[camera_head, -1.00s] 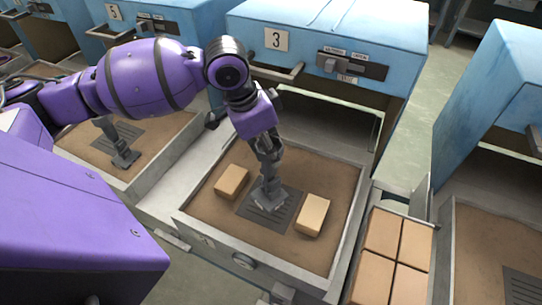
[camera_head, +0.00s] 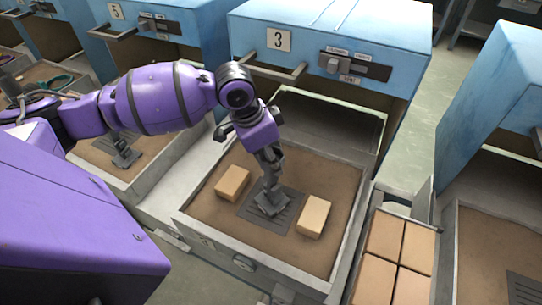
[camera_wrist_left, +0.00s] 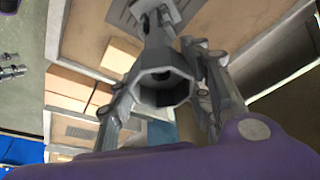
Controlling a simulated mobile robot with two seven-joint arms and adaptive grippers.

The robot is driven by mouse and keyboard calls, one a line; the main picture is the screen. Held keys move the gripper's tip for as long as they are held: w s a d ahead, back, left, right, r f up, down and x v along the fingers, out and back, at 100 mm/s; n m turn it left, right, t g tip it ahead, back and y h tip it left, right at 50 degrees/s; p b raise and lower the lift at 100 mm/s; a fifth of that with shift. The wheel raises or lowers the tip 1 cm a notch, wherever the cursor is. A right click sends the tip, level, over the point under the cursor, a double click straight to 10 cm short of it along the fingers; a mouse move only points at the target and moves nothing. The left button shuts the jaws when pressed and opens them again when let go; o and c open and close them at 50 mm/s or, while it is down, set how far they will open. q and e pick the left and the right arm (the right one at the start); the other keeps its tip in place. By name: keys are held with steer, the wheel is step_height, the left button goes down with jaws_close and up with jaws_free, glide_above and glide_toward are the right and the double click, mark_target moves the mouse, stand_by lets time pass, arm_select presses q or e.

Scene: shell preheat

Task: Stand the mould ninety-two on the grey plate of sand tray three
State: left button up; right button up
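The grey mould (camera_head: 271,204) is upright, with a wide foot, a narrow stem and a hollow faceted top. Its number cannot be read. Its foot is over the slotted grey plate (camera_head: 292,208) in the sand of tray three (camera_head: 347,243); I cannot tell whether it touches. My left gripper (camera_head: 268,158) is closed around its upper part from above. In the left wrist view the mould's faceted top (camera_wrist_left: 163,85) sits between the two fingers, its foot near the plate's slots. My right gripper is not in view.
Tan blocks (camera_head: 232,183) (camera_head: 314,216) lie in the sand on either side of the plate. More tan blocks (camera_head: 384,236) fill a holder at the right. Behind stands the blue number 3 oven (camera_head: 300,20). Another tray at the left holds a similar grey mould (camera_head: 125,157).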

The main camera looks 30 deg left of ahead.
arm_select(q)
steer(key=o, duration=0.4)
steer(key=p+v, duration=0.1)
steer(key=v, duration=1.1)
steer(key=shift+r, duration=0.1)
